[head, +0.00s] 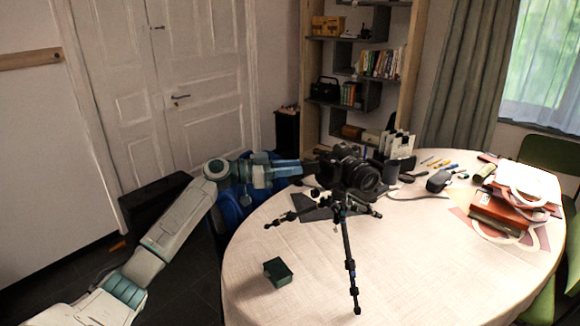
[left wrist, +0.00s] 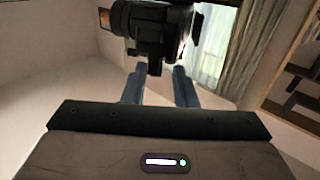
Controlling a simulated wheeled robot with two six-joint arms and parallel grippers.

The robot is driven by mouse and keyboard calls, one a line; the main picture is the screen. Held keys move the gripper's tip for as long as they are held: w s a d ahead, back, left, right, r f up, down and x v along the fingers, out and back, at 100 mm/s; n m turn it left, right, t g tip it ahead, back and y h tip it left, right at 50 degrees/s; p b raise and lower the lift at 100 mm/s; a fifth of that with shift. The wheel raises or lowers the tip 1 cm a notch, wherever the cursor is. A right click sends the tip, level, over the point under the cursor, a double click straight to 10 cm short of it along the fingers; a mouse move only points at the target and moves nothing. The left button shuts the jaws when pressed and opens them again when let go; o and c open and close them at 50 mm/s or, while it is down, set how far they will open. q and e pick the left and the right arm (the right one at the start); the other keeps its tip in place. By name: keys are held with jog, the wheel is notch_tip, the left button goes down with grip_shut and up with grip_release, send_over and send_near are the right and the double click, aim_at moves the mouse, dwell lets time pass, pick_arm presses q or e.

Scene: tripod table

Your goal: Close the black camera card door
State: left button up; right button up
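The black camera (head: 362,177) sits on a small black tripod (head: 347,240) standing on the table. My left gripper (head: 312,167) reaches in from the left, close to the camera's left side; I cannot tell if it touches. In the left wrist view the camera (left wrist: 150,35) is upper middle, just beyond the fingertips. My right gripper is not in view.
A small dark green box (head: 278,272) lies on the cloth-covered round table (head: 420,270). Red-brown books (head: 499,214) and papers lie at right. Pens (head: 436,162), a dark mouse-like object (head: 438,181) and a card holder (head: 398,146) are behind. The front table area is mostly clear.

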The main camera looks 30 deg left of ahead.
pick_arm(q)
grip_shut()
jog(key=shift+s, duration=0.1)
